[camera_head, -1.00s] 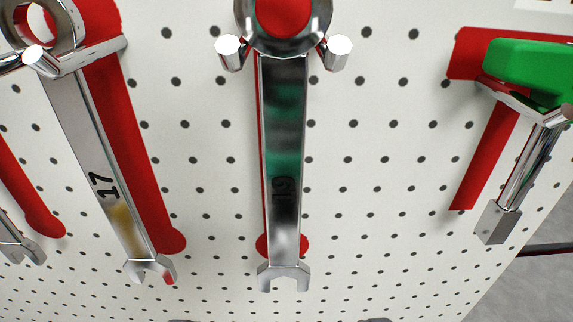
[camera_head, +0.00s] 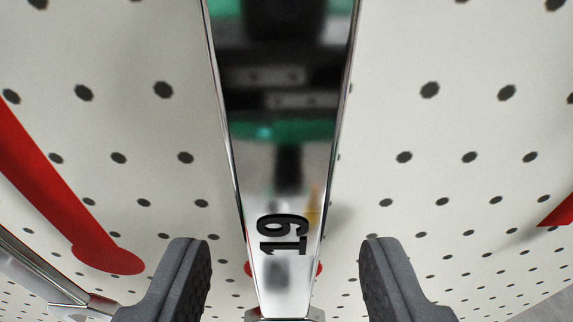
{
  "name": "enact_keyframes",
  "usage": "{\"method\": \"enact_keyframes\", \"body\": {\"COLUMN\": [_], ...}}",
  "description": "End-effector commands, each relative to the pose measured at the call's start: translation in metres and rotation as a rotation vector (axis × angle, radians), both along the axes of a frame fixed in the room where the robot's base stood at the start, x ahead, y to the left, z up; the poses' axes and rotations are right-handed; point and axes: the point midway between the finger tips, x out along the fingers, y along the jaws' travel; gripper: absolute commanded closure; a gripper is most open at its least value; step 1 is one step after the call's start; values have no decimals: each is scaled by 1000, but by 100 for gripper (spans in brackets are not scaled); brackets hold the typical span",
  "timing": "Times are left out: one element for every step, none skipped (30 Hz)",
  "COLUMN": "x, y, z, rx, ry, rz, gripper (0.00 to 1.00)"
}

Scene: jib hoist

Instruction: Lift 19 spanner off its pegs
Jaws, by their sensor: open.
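The 19 spanner (camera_head: 285,170) hangs in front of the pegboard, its shiny shank running down the middle of the view with the number 19 near the lower end. Its ring end and pegs are out of view above, and only the top of its open-jaw end shows at the bottom edge. My gripper (camera_head: 285,275) is open, with one dark grey finger on each side of the shank. A gap shows between each finger and the spanner.
The white perforated pegboard (camera_head: 440,150) fills the background. At left are a red painted outline (camera_head: 50,190) and part of another spanner (camera_head: 45,275), close to my left finger. A bit of red (camera_head: 560,212) shows at the right edge.

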Motion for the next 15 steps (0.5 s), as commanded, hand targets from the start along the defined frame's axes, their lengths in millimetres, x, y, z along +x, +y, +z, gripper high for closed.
{"method": "enact_keyframes", "body": {"x": [1,1,1,1,1,1,1,1,1,1,1,1,1,1,1], "y": [0,0,0,0,0,0,0,0,0,0,0,0,0,0,0], "z": [0,0,0,0,0,0,0,0,0,0,0,0,0,-1,0], "rx": [0,0,0,0,0,0,0,0,0,-1,-1,-1,-1,-1,-1], "ry": [0,0,0,0,0,0,0,0,0,0,0,0,0,0,0], "rz": [0,0,0,0,0,0,0,0,0,0,0,0,0,0,0], "gripper": [55,55,55,55,55,55,55,58,69,77,86,97,100,100,100]}}
